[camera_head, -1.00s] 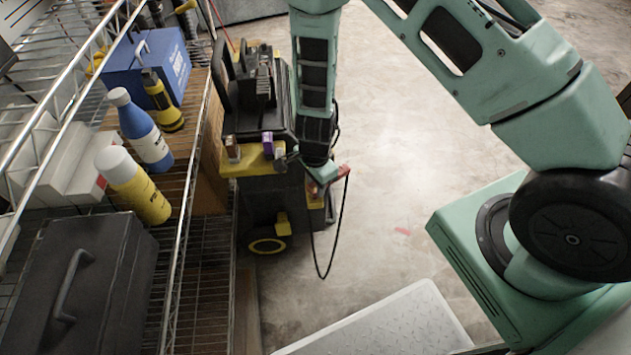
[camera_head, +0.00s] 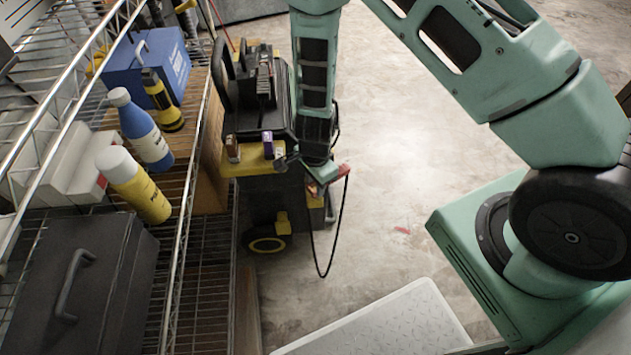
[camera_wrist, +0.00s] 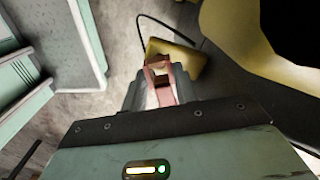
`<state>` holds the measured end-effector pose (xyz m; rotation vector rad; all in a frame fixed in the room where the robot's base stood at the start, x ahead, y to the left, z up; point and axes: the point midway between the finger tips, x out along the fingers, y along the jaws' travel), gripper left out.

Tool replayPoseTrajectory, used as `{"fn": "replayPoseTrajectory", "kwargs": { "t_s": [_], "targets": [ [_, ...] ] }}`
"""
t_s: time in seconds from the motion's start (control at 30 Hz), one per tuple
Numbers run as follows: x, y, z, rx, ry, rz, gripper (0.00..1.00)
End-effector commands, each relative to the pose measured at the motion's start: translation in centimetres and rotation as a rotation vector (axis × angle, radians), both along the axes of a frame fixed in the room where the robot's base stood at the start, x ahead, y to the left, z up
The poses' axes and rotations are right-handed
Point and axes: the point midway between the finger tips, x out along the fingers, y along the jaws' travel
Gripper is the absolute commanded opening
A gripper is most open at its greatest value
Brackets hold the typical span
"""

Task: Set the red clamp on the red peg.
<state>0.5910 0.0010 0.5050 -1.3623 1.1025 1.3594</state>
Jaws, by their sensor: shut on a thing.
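The red clamp (camera_wrist: 161,82) is between the jaws of my gripper (camera_wrist: 159,92) in the wrist view, its looped, pinkish-red end pointing away from my palm. In the head view my gripper (camera_head: 322,176) hangs at the right side of the black and yellow cart (camera_head: 272,190). A red piece (camera_head: 343,170) shows just right of my gripper, with a black cable hanging from it in a loop. In the wrist view the clamp's tip overlaps a yellow block (camera_wrist: 186,62); I cannot tell whether they touch. I cannot make out the red peg clearly.
A pale step (camera_head: 385,325) lies in front.

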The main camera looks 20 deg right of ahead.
Motion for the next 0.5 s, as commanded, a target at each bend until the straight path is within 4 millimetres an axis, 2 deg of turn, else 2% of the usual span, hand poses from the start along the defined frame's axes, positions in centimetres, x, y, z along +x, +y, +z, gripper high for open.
{"fn": "replayPoseTrajectory", "kwargs": {
  "t_s": [0.17,0.5],
  "targets": [
    [0.01,-0.01,-0.43,0.0,0.0,0.0,0.01],
    [0.0,-0.02,0.14,0.0,0.0,0.0,0.01]
  ]
}}
